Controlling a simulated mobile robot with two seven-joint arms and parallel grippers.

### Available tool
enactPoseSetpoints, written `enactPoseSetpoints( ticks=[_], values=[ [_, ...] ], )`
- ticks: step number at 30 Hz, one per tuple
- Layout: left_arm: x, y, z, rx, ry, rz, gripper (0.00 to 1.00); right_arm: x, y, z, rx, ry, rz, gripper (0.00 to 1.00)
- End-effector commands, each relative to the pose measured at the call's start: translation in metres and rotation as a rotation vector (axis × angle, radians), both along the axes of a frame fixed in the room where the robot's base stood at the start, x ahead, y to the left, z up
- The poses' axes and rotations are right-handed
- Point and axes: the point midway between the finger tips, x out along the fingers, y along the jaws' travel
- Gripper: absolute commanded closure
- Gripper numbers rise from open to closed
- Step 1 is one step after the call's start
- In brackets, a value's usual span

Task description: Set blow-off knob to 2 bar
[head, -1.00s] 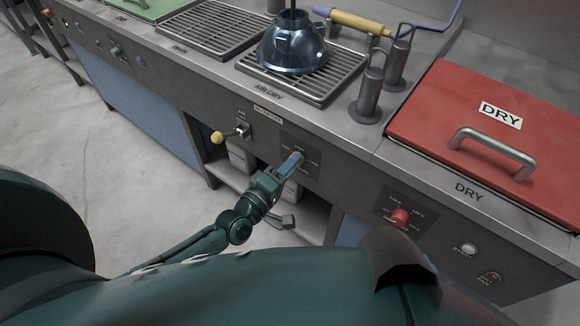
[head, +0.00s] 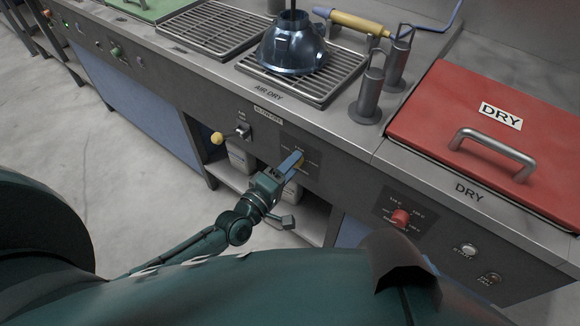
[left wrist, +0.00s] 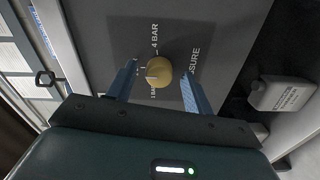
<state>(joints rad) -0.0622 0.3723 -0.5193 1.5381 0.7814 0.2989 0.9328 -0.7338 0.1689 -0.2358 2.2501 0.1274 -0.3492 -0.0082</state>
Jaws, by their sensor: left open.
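The blow-off knob (left wrist: 159,71) is a round yellow-brass knob on a dark panel (left wrist: 188,32) lettered "4 BAR" and "...SURE" in the left wrist view. A smaller mark near it is too small to read surely. My left gripper (left wrist: 163,82) is open, with one blue finger on each side of the knob and gaps between them. In the head view my left gripper (head: 292,163) points at the panel on the bench front and hides most of the knob. My right gripper is not in view.
A lever with a yellow ball (head: 217,138) sticks out left of the panel. A red knob (head: 400,218) is to the right. The bench top carries a metal hood (head: 292,45) and a red lid (head: 500,135). White canisters (left wrist: 283,95) stand below the panel.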

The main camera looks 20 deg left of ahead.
Motion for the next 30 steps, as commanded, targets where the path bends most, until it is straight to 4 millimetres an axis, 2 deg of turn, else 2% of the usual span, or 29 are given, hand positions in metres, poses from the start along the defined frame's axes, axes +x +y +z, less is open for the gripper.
enactPoseSetpoints(
  ticks=[5,8,15,21,25,30],
  values=[
    [-0.006,0.002,-0.001,0.001,0.002,0.000,0.49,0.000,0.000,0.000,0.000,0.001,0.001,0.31],
    [-0.019,0.007,-0.001,0.001,0.003,0.000,0.49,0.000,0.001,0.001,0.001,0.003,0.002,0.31],
    [-0.069,0.025,-0.001,0.003,0.005,-0.001,0.49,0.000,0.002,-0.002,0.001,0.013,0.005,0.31],
    [-0.105,0.038,-0.001,0.001,0.003,-0.001,0.49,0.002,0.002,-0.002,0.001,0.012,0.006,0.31],
    [-0.118,0.043,0.000,0.002,0.002,-0.001,0.49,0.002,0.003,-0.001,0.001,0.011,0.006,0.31],
    [-0.124,0.045,0.001,0.001,-0.001,0.000,0.49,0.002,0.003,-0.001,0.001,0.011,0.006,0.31]
  ],
)
